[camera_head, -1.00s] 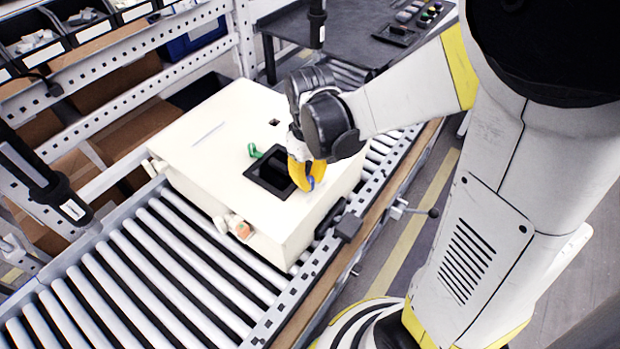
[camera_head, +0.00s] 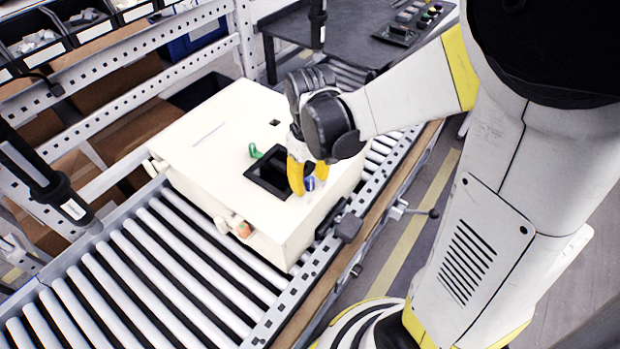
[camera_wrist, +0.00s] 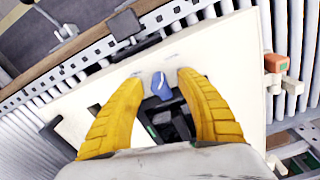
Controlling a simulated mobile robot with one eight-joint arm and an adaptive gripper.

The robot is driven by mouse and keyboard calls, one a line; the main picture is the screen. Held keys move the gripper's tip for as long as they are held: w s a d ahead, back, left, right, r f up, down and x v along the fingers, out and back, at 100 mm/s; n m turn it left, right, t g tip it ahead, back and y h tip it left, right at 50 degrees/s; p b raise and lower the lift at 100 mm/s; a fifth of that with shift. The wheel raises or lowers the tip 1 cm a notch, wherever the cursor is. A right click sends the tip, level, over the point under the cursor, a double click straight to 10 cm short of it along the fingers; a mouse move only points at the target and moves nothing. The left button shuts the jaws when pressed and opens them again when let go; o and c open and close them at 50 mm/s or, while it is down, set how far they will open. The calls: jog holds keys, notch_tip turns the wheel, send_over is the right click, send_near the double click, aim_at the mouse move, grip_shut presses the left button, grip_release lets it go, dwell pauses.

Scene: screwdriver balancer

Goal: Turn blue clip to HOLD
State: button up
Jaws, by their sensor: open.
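The blue clip (camera_head: 309,183) sits on the top of the cream box (camera_head: 215,158), by the near right edge of its dark square opening (camera_head: 268,170). My gripper (camera_head: 309,185) has yellow fingers, which are spread apart at the box top with the blue clip between them. In the wrist view the blue clip (camera_wrist: 161,86) stands between the two open fingers (camera_wrist: 155,95), with a gap on each side. A green clip (camera_head: 255,151) sits at the far left edge of the opening. Any HOLD marking is too small to read.
The box rests on a roller conveyor (camera_head: 150,270). An orange-tipped part (camera_head: 243,230) sticks out of its near side. A dark clamp (camera_head: 348,228) is at the conveyor rail. A hanging tool (camera_head: 317,25) is behind my wrist, and another tool (camera_head: 60,195) is at left.

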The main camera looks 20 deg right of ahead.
notch_tip(320, 180, up, 12)
dwell(0.5)
jog(key=m+t+b, duration=0.3)
jog(key=t, duration=0.4)
send_near(310, 179)
jog(key=shift+a+v, duration=0.25)
jog(key=shift+v, duration=0.95)
jog(key=shift+f, duration=0.1)
